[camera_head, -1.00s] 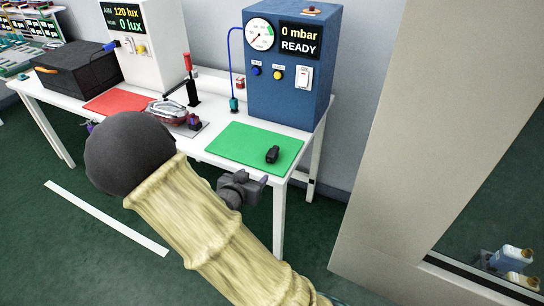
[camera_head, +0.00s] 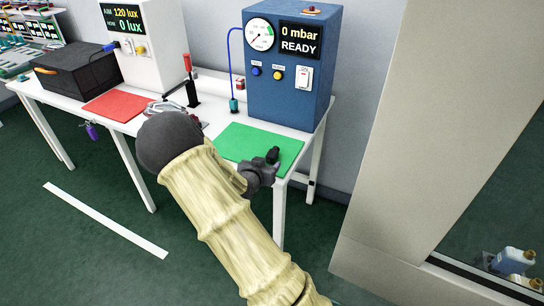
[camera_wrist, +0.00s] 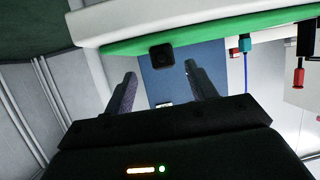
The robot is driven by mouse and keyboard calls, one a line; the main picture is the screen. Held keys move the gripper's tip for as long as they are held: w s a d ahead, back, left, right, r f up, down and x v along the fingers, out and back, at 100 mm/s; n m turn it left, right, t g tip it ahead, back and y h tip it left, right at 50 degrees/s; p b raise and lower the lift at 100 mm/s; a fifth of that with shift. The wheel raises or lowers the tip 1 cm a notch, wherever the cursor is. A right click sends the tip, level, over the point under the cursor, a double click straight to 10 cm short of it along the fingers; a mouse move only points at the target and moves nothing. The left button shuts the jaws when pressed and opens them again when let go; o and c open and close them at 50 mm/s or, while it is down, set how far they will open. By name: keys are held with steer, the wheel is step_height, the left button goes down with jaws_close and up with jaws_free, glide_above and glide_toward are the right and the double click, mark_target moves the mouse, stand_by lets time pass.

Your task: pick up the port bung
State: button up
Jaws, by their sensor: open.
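The port bung, seen as a small black piece (camera_head: 273,155), stands on the green mat (camera_head: 245,140) near its front right edge. In the wrist view the bung (camera_wrist: 161,57) lies just beyond and between my fingertips, against the green mat edge (camera_wrist: 210,35). My gripper (camera_wrist: 160,70) is open and empty, its two dark fingers apart on either side of the bung in line of sight. In the head view my gripper (camera_head: 260,173) is at the mat's front right corner, close to the bung and partly behind my arm. Whether the fingers touch the bung cannot be told.
A blue test box (camera_head: 290,75) with gauge stands behind the mat. A teal hose connector (camera_head: 234,105) and a red-handled clamp (camera_head: 189,75) are left of it. A red mat (camera_head: 115,104) and black crate (camera_head: 75,70) lie further left. A pale panel (camera_head: 410,150) rises at right.

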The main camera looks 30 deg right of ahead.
mark_target(269, 159)
steer(key=x, duration=0.5)
steer(key=shift+w+a, duration=0.1)
steer(key=shift+w, duration=0.1)
stand_by(0.4)
steer(key=c, duration=1.1)
steer(key=shift+c, duration=0.3)
steer(key=shift+r, duration=0.1)
step_height(269, 159, up, 10)
steer(key=shift+f+p, duration=0.1)
steer(key=shift+p, duration=0.5)
